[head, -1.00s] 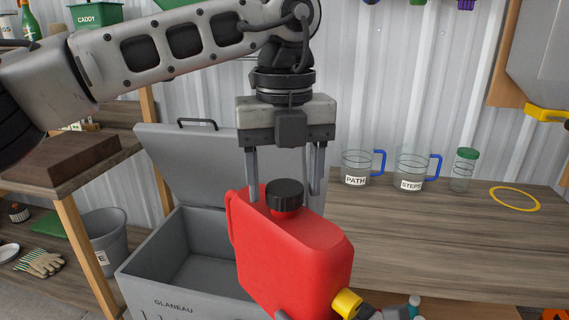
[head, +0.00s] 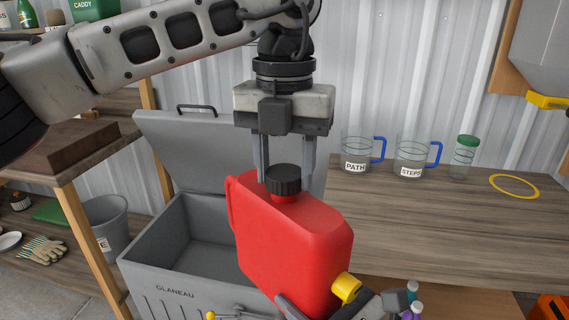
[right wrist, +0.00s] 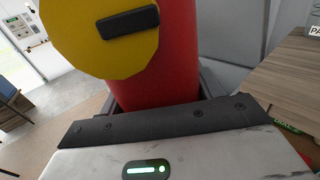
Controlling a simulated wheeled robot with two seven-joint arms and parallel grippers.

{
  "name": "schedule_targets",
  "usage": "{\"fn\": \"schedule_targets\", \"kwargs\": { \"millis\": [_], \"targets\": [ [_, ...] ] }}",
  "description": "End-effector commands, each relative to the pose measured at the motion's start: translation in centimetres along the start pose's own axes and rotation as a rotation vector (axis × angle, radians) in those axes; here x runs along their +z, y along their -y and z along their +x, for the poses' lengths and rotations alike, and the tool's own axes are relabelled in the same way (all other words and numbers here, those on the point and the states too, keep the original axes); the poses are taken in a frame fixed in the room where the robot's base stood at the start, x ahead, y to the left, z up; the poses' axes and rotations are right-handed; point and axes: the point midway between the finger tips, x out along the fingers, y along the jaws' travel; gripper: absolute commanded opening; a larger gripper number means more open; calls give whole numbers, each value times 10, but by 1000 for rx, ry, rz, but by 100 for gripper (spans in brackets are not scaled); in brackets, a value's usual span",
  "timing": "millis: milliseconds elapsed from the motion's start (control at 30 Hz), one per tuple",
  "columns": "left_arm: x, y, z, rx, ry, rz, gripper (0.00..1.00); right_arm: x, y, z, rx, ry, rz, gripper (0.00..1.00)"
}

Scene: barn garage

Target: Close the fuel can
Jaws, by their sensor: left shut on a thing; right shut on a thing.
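The red fuel can (head: 290,240) is held in front of the grey chest, tilted, with its black ribbed cap (head: 283,178) on the neck at its top. My left gripper (head: 284,172) comes down from above with its two fingers closed on either side of the cap. My right gripper (head: 340,298) is low at the can's bottom end, shut on the can; its grip is partly hidden. A yellow round piece (head: 346,287) sits on the can's lower end. In the right wrist view the red can (right wrist: 165,85) and the yellow piece (right wrist: 100,45) fill the top.
An open grey chest (head: 165,265) stands behind the can, lid raised. The wooden workbench (head: 430,225) at right holds two glass mugs (head: 356,150) (head: 410,157), a green-lidded jar (head: 464,158) and a yellow ring (head: 514,187). A shelf (head: 75,160) stands at left.

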Motion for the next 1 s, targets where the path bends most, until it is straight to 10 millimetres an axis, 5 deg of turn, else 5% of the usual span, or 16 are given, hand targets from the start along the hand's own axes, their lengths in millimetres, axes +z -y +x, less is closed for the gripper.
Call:
{"fn": "schedule_targets", "kwargs": {
  "millis": [600, 800, 833, 900, 1000],
  "targets": [
    [0, 0, 1, 1, 0, 1569, 16, 2, 0, 0, 1, 4, 0, 2],
    [0, 0, 1, 3, 0, 1644, 16, 2, 0, 0, 2, 4, 0, 2],
    [0, -1, 1, 3, 0, 1643, 49, 2, 0, 0, 2, 4, 0, 2],
    [0, 0, 1, 2, 0, 1643, 68, 2, 0, 0, 2, 4, 0, 2],
    [0, 0, 1, 2, 0, 1642, 69, 2, 0, 0, 2, 4, 0, 2]
  ]
}}
